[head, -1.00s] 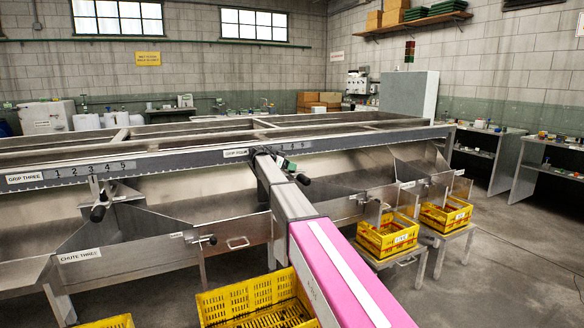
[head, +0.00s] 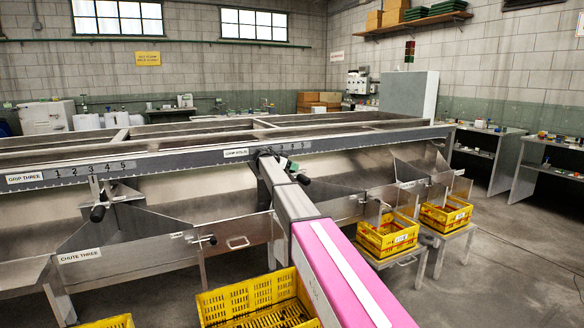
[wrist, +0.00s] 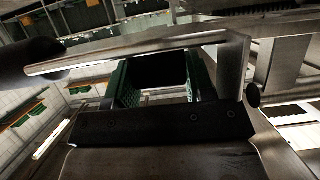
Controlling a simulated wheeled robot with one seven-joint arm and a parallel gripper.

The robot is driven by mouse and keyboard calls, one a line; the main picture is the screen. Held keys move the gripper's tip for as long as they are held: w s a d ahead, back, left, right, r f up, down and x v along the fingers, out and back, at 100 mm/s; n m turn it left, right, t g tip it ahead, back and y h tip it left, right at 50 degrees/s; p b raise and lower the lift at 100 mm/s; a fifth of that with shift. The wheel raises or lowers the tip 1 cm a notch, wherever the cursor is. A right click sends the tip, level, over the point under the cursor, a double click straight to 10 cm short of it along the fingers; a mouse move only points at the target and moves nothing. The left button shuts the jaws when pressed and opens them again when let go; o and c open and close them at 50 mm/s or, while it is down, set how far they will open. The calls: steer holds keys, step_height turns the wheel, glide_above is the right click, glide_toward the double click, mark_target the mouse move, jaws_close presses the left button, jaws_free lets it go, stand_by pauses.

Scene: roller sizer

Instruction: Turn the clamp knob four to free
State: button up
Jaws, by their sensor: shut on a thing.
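The grip four plate (head: 238,153) is on the front rail of the sizer in the head view, with its number scale partly behind my arm. My gripper (head: 288,165) is at this scale, mostly hidden behind my own wrist. A black handle (head: 303,180) sticks out just right of it. In the wrist view my gripper (wrist: 160,85) has green-padded fingers with a dark block between them, and it is shut on the clamp knob four. A metal bar crosses in front, with a black rounded end (wrist: 25,60) at the left. The knob's exact angle cannot be told.
The grip three clamp knob (head: 98,213) hangs on the rail at the left, above chute three (head: 80,256). Yellow crates (head: 250,297) stand below the chutes, two of them on stools at the right.

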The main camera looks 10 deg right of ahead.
steer(key=shift+s, duration=0.1)
steer(key=n+t, duration=0.1)
steer(key=n+t+y, duration=0.1)
steer(key=n+t, duration=0.1)
steer(key=shift+s+d+y, duration=0.1)
steer(key=shift+s+y, duration=0.05)
steer(key=shift+y, duration=0.15)
steer(key=n+t+y, duration=0.3)
steer(key=n+t, duration=0.1)
steer(key=shift+n+y, duration=0.3)
steer(key=shift+y, duration=0.1)
steer(key=n+t+y, duration=0.1)
steer(key=y, duration=0.1)
steer(key=n+y, duration=0.1)
steer(key=n, duration=0.1)
steer(key=shift+w+n+t+y, duration=0.2)
steer(key=shift+n+t+y, duration=0.1)
steer(key=shift+t+y, duration=0.1)
steer(key=shift+n+y, duration=1.4)
steer(key=shift+y, duration=0.3)
steer(key=shift+n+y, duration=0.5)
steer(key=shift+y, duration=0.1)
steer(key=o, duration=0.9)
steer(key=shift+s, duration=0.1)
